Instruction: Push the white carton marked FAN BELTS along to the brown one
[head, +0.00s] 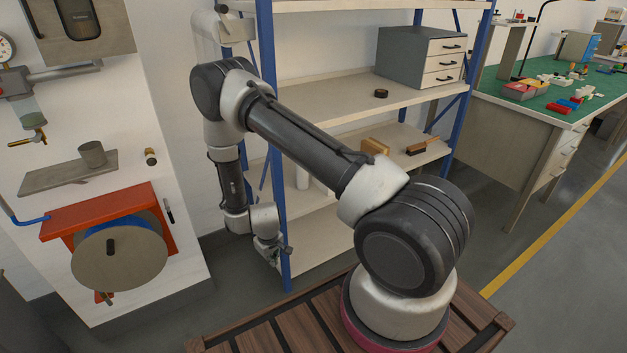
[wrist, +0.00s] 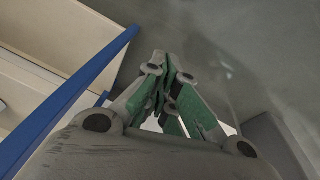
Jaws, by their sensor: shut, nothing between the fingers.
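My gripper (head: 277,254) is shut and empty, low beside the front blue post of the shelf unit in the head view. In the wrist view my gripper (wrist: 170,68) has its fingers together, over grey floor, with a blue post to the left. I cannot make out a white carton marked FAN BELTS in either view. A small tan-brown block-like thing (head: 375,146) sits on the middle shelf, partly behind my arm; I cannot tell whether it is the brown carton. My arm hides part of the shelves.
The shelf unit's blue post (head: 271,150) stands close to my gripper. A red hose reel (head: 120,250) is on the left wall.

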